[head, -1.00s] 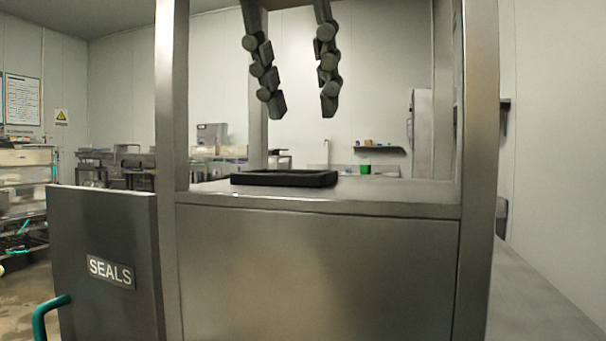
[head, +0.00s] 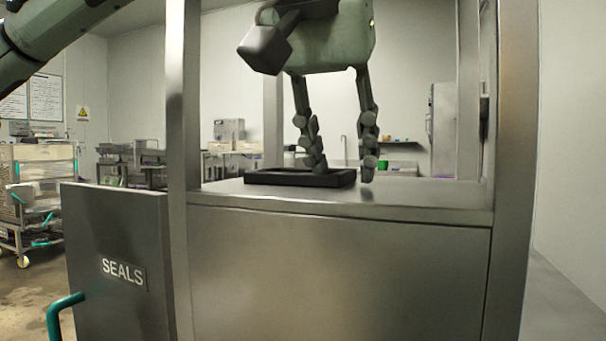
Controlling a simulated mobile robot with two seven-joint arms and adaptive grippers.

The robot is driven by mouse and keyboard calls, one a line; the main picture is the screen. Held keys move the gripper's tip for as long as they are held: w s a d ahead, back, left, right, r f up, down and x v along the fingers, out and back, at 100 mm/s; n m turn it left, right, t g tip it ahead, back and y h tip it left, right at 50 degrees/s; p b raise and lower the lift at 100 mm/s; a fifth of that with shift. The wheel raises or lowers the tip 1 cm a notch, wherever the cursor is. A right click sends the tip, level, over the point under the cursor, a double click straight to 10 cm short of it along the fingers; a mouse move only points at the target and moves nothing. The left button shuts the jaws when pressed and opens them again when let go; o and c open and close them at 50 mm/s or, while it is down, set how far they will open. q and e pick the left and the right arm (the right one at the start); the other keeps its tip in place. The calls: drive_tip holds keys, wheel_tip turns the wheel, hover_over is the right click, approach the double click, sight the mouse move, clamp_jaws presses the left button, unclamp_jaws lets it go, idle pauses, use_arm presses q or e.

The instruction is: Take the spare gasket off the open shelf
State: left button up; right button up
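The spare gasket (head: 268,182), a black rectangular ring, lies flat on the open steel shelf (head: 420,196). My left gripper (head: 341,170) reaches down from above with its two fingers spread, at the gasket's right end. Its left finger is over the gasket and hides part of the far rim. Its right finger is just past the gasket's right side, low over the shelf. The fingers are apart, and I cannot tell whether either touches the gasket. My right gripper is not in view.
Steel posts (head: 182,120) and (head: 512,150) frame the shelf on both sides. A grey door marked SEALS (head: 120,240) stands at the lower left, with a teal handle (head: 60,312). The shelf right of the gasket is bare.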

use_arm(q)
clamp_jaws()
drive_tip(key=shift+r, duration=0.2)
idle(0.3)
